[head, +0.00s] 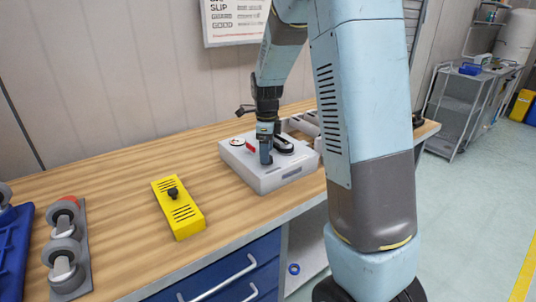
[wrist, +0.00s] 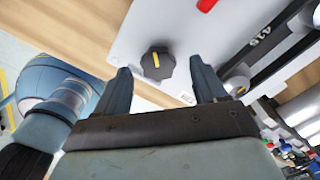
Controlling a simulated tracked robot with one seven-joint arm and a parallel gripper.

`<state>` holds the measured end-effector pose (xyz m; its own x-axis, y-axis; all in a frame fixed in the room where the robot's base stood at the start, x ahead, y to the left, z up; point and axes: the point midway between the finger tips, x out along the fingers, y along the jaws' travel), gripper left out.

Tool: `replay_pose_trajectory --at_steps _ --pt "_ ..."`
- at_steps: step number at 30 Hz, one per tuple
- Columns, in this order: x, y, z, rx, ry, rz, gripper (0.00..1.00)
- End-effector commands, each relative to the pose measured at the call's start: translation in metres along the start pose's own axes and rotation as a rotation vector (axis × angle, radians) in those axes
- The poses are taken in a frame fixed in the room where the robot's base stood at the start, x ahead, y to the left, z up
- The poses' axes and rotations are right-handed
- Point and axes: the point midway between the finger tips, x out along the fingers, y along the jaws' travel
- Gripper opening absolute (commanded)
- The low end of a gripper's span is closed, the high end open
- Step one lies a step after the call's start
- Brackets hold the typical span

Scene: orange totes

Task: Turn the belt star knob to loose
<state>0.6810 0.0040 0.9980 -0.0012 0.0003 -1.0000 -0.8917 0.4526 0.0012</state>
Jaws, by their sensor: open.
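A black lobed knob (wrist: 157,64) with a yellow pointer line sits on the top of a light grey box, which shows in the head view (head: 272,180) on the bench. In the wrist view my gripper (wrist: 160,70) is open, with one finger on each side of this knob. I cannot tell whether the fingers touch it. Another black knob (head: 173,192) stands on a yellow slotted cover (head: 188,222) to the left. No label shows which one is the belt star knob.
A grey plate with wheels (head: 68,250) and a blue tray (head: 14,250) lie at the left. Bare wooden bench (head: 130,165) lies between.

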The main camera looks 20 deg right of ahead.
Motion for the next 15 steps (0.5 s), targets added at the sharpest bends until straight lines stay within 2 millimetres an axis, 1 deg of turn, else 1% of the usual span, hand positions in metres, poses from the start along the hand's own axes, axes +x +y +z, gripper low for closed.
replay_pose_trajectory --at_steps 1,3,6,15 --pt "0.006 0.000 0.000 0.000 0.001 0.002 0.71" --pt "0.012 0.000 0.000 0.000 0.000 0.000 0.71" --pt "0.017 0.000 0.000 -0.001 0.001 0.000 0.71" --pt "0.019 0.000 0.000 -0.001 0.000 -0.001 0.71"
